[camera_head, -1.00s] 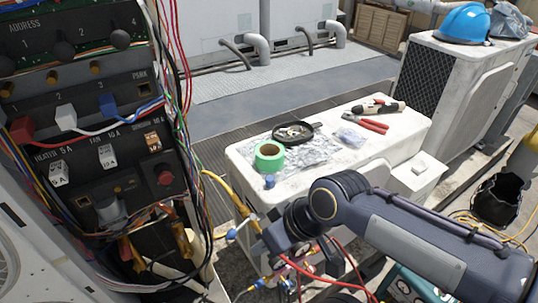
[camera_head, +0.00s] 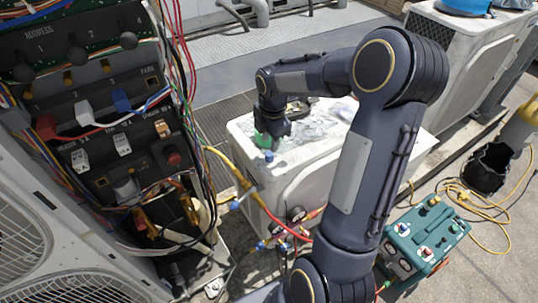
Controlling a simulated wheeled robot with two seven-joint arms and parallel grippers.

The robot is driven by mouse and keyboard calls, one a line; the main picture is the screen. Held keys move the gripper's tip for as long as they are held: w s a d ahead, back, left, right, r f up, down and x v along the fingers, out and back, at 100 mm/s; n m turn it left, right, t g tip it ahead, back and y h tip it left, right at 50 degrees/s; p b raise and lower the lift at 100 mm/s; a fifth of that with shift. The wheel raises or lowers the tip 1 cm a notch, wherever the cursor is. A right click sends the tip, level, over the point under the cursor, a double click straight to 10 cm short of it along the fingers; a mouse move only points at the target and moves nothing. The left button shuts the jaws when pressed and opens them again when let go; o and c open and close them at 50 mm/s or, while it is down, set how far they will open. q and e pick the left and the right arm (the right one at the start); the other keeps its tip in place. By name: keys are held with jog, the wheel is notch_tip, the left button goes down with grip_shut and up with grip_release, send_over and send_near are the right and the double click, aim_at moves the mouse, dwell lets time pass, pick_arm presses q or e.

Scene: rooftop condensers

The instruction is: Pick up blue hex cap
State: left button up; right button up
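A small blue cap (camera_head: 268,156) sits near the front left edge of the white condenser's top (camera_head: 290,170), just in front of the green tape roll (camera_head: 261,141). It is too small to make out a hex shape. My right arm reaches over the condenser, and my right gripper (camera_head: 271,142) points down at the tape roll, just behind the cap. The gripper partly covers the tape. Its fingers are too dark and small to tell whether they are open. My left gripper is not in view.
An open electrical panel (camera_head: 100,120) with loose wires stands at left. Yellow and red hoses (camera_head: 262,205) run below the condenser's left edge. A teal case (camera_head: 428,238) stands on the ground at right. Crumpled foil (camera_head: 312,130) lies behind the gripper.

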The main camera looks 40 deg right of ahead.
aim_at(267, 154)
jog(key=f, duration=0.6)
jog(key=shift+w+a+f, duration=0.25)
jog(key=shift+w+f, duration=0.05)
jog(key=shift+f, duration=0.05)
grip_shut()
